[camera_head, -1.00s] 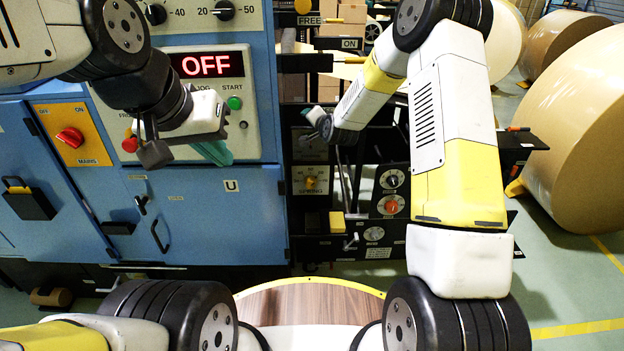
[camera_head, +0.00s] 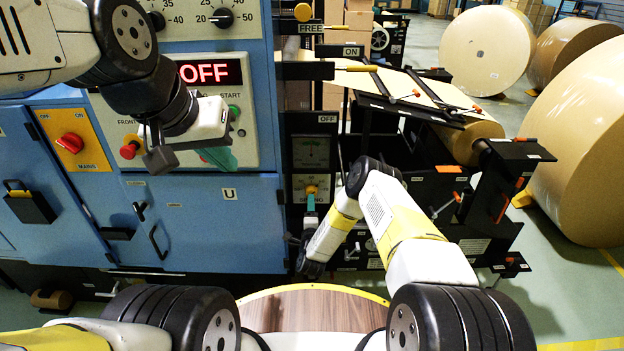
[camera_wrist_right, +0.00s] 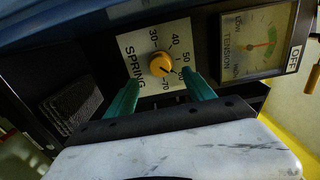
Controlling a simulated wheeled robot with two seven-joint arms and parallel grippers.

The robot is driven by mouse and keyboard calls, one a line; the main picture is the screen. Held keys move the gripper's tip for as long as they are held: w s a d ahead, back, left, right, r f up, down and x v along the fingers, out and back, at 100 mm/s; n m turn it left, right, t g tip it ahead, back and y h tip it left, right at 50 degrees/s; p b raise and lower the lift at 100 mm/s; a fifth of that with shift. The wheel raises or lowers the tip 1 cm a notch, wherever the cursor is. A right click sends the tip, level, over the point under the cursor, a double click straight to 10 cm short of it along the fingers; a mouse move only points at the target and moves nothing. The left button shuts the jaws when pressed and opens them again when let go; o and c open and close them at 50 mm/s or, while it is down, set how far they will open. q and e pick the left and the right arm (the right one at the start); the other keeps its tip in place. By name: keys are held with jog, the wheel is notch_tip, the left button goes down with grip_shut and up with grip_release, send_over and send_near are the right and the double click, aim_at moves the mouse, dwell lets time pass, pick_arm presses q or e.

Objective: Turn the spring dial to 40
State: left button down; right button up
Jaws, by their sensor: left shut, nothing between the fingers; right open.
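The spring dial is a small orange-yellow knob (camera_wrist_right: 160,64) on a white plate marked SPRING, with numbers 30 to 70. Its dark pointer mark appears to face the 60–70 side; the exact reading is hard to tell. In the head view the dial (camera_head: 311,188) sits low on the black column. My right gripper (camera_wrist_right: 162,92) is open, with its teal fingers reaching toward the plate on either side of the knob's lower side. The knob looks clear of both fingers. My left gripper (camera_head: 221,160) is shut and empty in front of the blue machine's control panel.
A tension gauge (camera_wrist_right: 258,40) sits beside the dial plate. Large kraft rolls (camera_head: 487,50) stand at the right.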

aim_at(311, 192)
jog(key=w, duration=0.7)
jog(key=shift+w, duration=0.4)
jog(key=shift+c, duration=0.2)
grip_shut()
